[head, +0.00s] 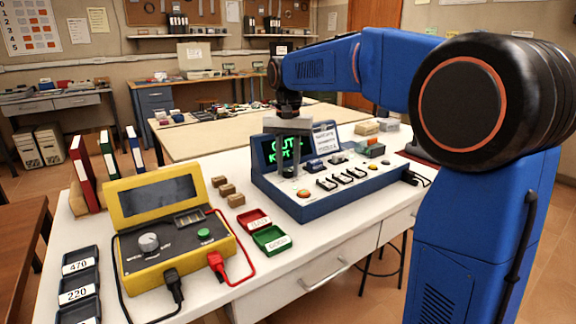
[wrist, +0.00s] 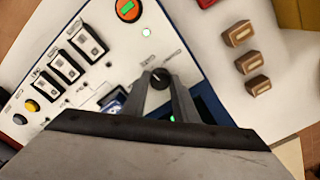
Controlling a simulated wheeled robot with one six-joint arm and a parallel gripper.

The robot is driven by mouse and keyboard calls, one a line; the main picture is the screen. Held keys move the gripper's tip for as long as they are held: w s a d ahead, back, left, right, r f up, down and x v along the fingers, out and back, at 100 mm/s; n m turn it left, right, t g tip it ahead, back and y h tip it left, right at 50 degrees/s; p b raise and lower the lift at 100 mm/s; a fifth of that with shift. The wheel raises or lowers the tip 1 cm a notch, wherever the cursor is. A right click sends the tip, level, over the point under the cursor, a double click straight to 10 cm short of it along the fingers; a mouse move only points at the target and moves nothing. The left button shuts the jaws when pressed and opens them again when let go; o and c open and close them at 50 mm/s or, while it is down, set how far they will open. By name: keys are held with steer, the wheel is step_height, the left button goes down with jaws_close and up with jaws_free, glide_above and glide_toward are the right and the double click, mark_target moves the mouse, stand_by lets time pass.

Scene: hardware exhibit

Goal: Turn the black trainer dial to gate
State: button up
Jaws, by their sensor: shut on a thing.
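The blue and white trainer (head: 262,184) stands on the white bench, with a green-lit screen (head: 268,152) whose text is partly covered by my gripper. The black trainer dial (wrist: 159,82) shows in the wrist view between the two fingers of my gripper (wrist: 160,76). My gripper is shut on it from both sides. Small labels beside the dial are too blurred to read, and I cannot tell which one its light mark points at. In the head view my gripper (head: 290,132) is in front of the screen, and the dial is hidden there.
Trainer switches (head: 342,178) and an orange-ringed green button (wrist: 128,9) lie close by. A yellow meter (head: 168,225) with leads, red (head: 254,219) and green (head: 272,238) trays, and brown blocks (head: 227,190) stand to the left. Clear bench lies in front.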

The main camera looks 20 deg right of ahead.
mark_target(288, 170)
stand_by(0.4)
steer(key=o, duration=1.1)
steer(key=shift+c, duration=0.2)
steer(key=shift+r, duration=0.1)
step_height(288, 170, up, 17)
steer(key=shift+r, duration=0.1)
steer(key=s+d+f+n+t, duration=0.1)
steer(key=s+d+f, duration=0.1)
steer(key=s+f, duration=0.5)
steer(key=s+d+f+n+t, duration=0.1)
steer(key=s+d+f+n, duration=0.2)
steer(key=s, duration=0.7)
steer(key=s+d+f+n+t, duration=0.1)
steer(key=s+d+f+t, duration=0.1)
steer(key=s+f, duration=1.4)
step_height(288, 170, down, 5)
steer(key=shift+s+r+t, duration=0.15)
steer(key=shift+s+t, duration=0.2)
steer(key=shift+t, duration=0.05)
